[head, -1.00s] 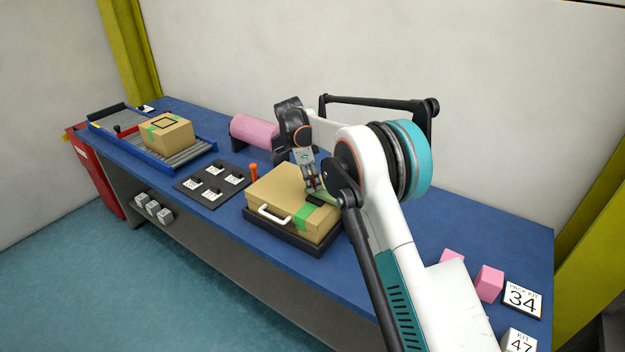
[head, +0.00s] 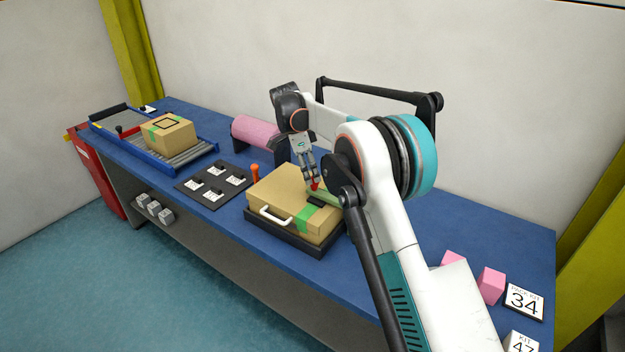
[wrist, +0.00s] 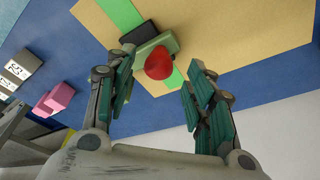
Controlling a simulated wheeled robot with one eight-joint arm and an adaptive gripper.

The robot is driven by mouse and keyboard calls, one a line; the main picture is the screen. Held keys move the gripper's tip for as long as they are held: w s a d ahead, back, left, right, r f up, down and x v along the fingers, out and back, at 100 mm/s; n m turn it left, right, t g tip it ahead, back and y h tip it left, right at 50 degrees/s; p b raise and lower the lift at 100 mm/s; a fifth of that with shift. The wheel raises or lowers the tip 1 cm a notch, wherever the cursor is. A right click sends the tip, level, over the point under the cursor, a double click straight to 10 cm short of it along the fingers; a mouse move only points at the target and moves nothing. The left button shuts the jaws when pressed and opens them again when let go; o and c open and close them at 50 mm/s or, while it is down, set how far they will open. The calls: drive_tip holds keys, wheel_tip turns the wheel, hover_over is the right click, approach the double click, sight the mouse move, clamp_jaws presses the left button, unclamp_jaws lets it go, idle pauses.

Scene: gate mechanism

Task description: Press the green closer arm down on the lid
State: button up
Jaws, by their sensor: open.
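The tan case (head: 278,188) has a flat lid with a green strip (head: 305,214) and a white handle (head: 275,215). The pale green closer arm (head: 328,196) lies low over the lid's right side, with a black pad (head: 315,200) beside it and a red knob (head: 315,186) on it. I cannot tell whether it touches the lid. In the wrist view the closer arm (wrist: 153,43) and red knob (wrist: 159,65) show ahead, between the fingers. My gripper (head: 311,177) is open just above the knob, its fingers (wrist: 162,72) apart with nothing held.
The case sits in a black tray (head: 288,239) on the blue table (head: 440,215). An orange peg (head: 254,169), a black card panel (head: 205,191) and a pink roll (head: 255,132) stand nearby. A roller conveyor holds a carton (head: 168,134). Pink blocks (head: 490,285) lie at right.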

drive_tip(key=v, duration=0.7)
drive_tip(key=shift+r, duration=0.15)
drive_tip(key=s+d+r+n+t+y+b, duration=0.15)
drive_tip(key=s+d+r+n, duration=0.25)
drive_tip(key=s+d+r, duration=0.45)
drive_tip(key=s+d+r+n+t+y+b, duration=0.1)
drive_tip(key=s+d+r+n+t+b, duration=0.25)
drive_tip(key=s, duration=0.85)
drive_tip(key=s+d+f+n, duration=0.2)
drive_tip(key=s+f, duration=0.3)
drive_tip(key=s, duration=0.3)
drive_tip(key=s+d+f+n+t+b, duration=0.1)
drive_tip(key=s+d+f+n, duration=0.2)
drive_tip(key=s, duration=0.6)
drive_tip(key=s+d+f+n+b, duration=0.1)
drive_tip(key=s+d+f+n, duration=0.2)
drive_tip(key=s+f, duration=0.3)
drive_tip(key=shift+s+d+f+n+t, duration=0.15)
drive_tip(key=shift+s+f+n+t, duration=0.25)
drive_tip(key=shift+s, duration=0.8)
drive_tip(key=shift+r+y, duration=0.1)
drive_tip(key=shift+y, duration=0.15)
